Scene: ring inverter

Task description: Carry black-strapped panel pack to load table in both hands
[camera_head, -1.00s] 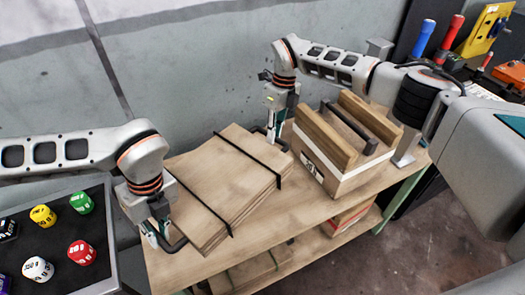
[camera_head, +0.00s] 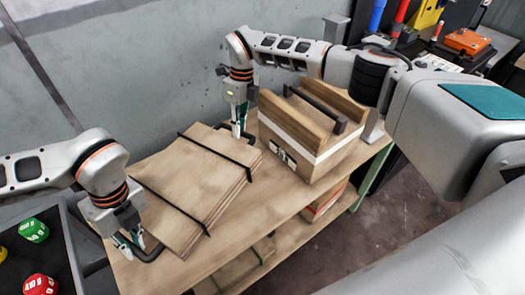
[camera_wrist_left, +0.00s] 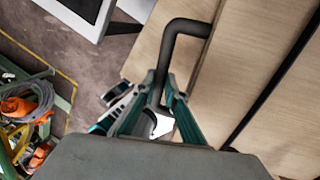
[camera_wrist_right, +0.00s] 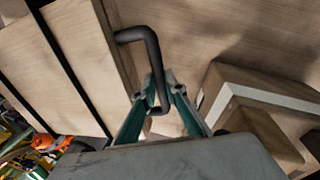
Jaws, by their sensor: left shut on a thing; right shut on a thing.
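The panel pack (camera_head: 187,187) is a stack of light wooden panels with two black straps. It lies on a wooden table in the head view, with a black handle at each end. My left gripper (camera_head: 132,246) is shut on the handle at the pack's near left end; that handle (camera_wrist_left: 180,27) shows in the left wrist view. My right gripper (camera_head: 239,130) is shut on the handle at the far right end; that handle (camera_wrist_right: 150,45) shows in the right wrist view. The pack appears to rest on the tabletop; any gap below it is hidden.
A wooden box (camera_head: 315,135) with a white band and dark top handle stands close to the right of the pack. More packs lie on the lower shelf. A dark tray (camera_head: 75,250) with coloured weights is at left. A wall stands behind.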

